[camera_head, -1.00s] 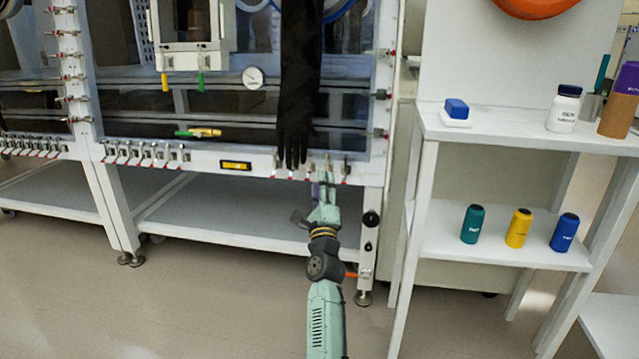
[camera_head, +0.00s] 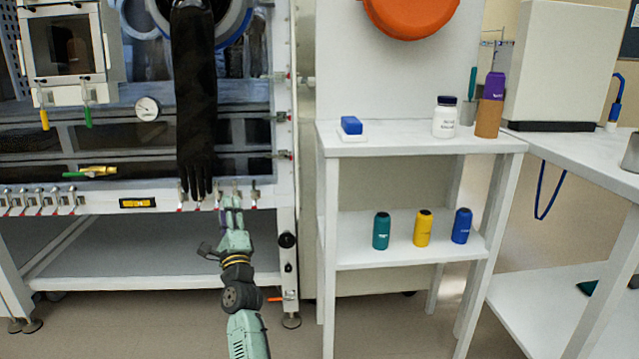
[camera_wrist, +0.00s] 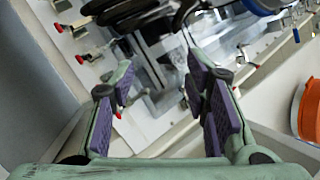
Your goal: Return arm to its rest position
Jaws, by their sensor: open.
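My gripper (camera_head: 232,212) shows in the head view at the end of my green arm, in front of the glovebox's lower front edge. In the wrist view my gripper (camera_wrist: 165,105) has its two purple-padded fingers spread apart with nothing between them. The glovebox (camera_head: 250,92) stands behind it, and a long black glove (camera_head: 195,95) hangs down its front, its fingertips just above and left of my gripper. Whether my gripper touches the glovebox cannot be told.
A white shelf (camera_head: 345,255) stands to the right, with teal (camera_head: 381,231), yellow (camera_head: 423,228) and blue (camera_head: 462,226) bottles on its lower board. A white jar (camera_head: 445,118) stands on top. Valves (camera_head: 45,200) line the glovebox edge. Open floor (camera_head: 130,335) lies in front.

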